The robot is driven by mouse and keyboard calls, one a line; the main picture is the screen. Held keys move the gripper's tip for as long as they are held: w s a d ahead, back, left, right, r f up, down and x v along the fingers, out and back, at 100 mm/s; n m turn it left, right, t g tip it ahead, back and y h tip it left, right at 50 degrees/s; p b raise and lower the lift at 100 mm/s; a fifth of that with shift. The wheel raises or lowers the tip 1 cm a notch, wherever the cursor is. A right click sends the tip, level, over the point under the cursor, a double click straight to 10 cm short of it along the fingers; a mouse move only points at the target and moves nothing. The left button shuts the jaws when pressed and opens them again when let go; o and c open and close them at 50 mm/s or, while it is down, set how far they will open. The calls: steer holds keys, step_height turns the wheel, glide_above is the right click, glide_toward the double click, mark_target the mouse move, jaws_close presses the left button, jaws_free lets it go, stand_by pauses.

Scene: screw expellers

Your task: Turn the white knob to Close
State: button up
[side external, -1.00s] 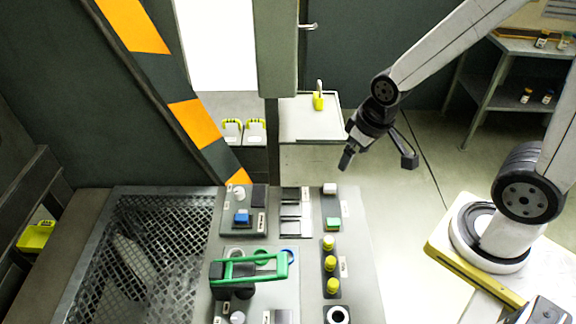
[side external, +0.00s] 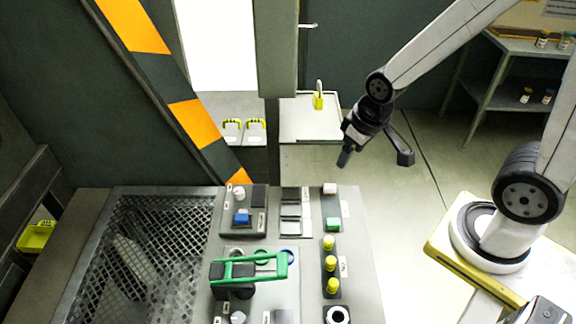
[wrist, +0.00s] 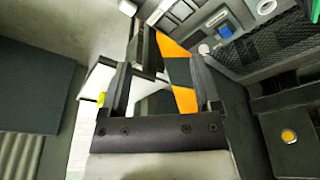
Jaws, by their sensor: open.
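A white knob (side external: 239,193) sits at the top left of the control panel, beside a blue button (side external: 242,216). The white knob (wrist: 203,48) and the blue button (wrist: 225,31) also show in the wrist view, past the right finger. A second pale knob (side external: 237,317) is at the panel's lower edge. The labels are too small to read. My gripper (side external: 343,160) is open and empty, in the air above and to the right of the panel, touching nothing. Its two spread fingers (wrist: 162,58) show in the wrist view.
A metal mesh (side external: 150,255) lies to the left. A grey post (side external: 277,50) stands behind.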

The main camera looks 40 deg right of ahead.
steer(key=w+a+f+n+g, duration=0.1)
steer(key=w+a+f+n, duration=0.15)
steer(key=w, duration=0.45)
steer(key=w+a+f+n, duration=0.1)
steer(key=w+a+n, duration=0.1)
steer(key=w+n, duration=0.35)
steer(key=n+g, duration=0.1)
steer(key=n, duration=0.5)
glide_above(239, 190)
steer(key=f, duration=0.7)
steer(key=s+f, duration=0.1)
steer(key=f, duration=0.2)
steer(key=shift+d+f, duration=0.15)
steer(key=shift+f, duration=0.1)
steer(key=shift+w+a+f, duration=0.25)
steer(key=shift+w+f, duration=0.05)
steer(key=shift+f, duration=0.05)
steer(key=shift+f, duration=0.1)
steer(key=shift+w+d+f, duration=0.1)
steer(key=shift+w+f, duration=0.05)
steer(key=shift+f, duration=3.65)
steer(key=shift+c, duration=0.2)
jaws_close()
